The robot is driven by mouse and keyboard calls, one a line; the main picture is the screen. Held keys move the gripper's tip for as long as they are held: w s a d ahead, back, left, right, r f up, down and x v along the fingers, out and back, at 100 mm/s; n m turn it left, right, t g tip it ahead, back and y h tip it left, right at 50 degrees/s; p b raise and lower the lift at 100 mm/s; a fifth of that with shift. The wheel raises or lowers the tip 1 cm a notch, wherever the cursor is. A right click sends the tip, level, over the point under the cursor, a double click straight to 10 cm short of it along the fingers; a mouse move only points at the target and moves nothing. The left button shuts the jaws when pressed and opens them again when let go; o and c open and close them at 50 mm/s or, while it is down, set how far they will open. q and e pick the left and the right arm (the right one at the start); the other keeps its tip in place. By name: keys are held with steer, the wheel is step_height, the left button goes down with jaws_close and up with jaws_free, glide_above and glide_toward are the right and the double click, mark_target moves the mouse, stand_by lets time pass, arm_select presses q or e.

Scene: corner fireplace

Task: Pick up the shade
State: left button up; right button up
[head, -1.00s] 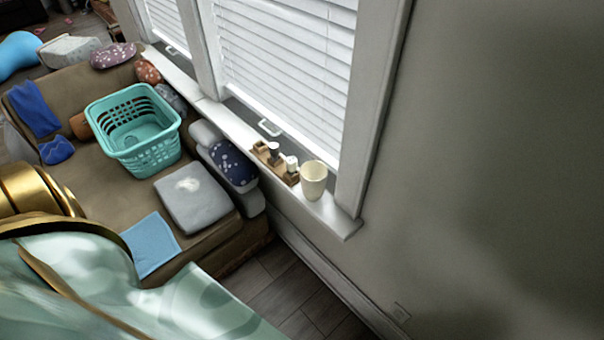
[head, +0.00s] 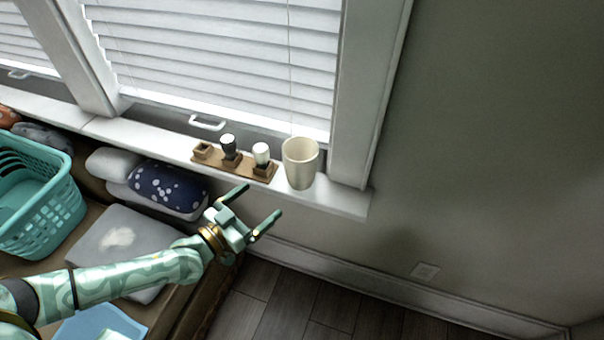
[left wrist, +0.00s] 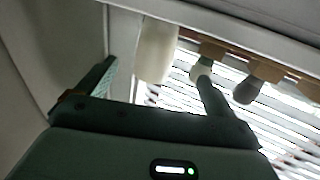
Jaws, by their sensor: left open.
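The shade (head: 300,168), a cream, cup-like piece with its wide open end up, stands upright near the right end of the white window sill. My left gripper (head: 264,199) is open and empty, in front of the sill and to the lower left of the shade, apart from it in the head view. In the left wrist view the pale shade (left wrist: 156,50) shows upside down, between the two fingers in the picture and beyond them. My right gripper is not in view.
The window frame rises behind. A sofa with a turquoise basket (head: 70,213) and cushions is at left. The floor below is clear.

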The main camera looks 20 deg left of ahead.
mark_target(289, 177)
arm_select(q)
steer(key=b+x, duration=0.2)
steer(key=x, duration=0.7)
steer(key=b+x, duration=0.1)
steer(key=x, duration=0.2)
steer(key=b+x, duration=0.1)
steer(key=x, duration=0.2)
steer(key=shift+s+d+r, duration=0.1)
steer(key=shift+d+r, duration=0.05)
steer(key=shift+r, duration=0.2)
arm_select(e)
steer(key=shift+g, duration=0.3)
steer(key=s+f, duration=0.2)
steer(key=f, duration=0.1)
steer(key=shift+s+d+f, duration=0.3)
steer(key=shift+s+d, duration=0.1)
arm_select(q)
steer(key=c, duration=0.8)
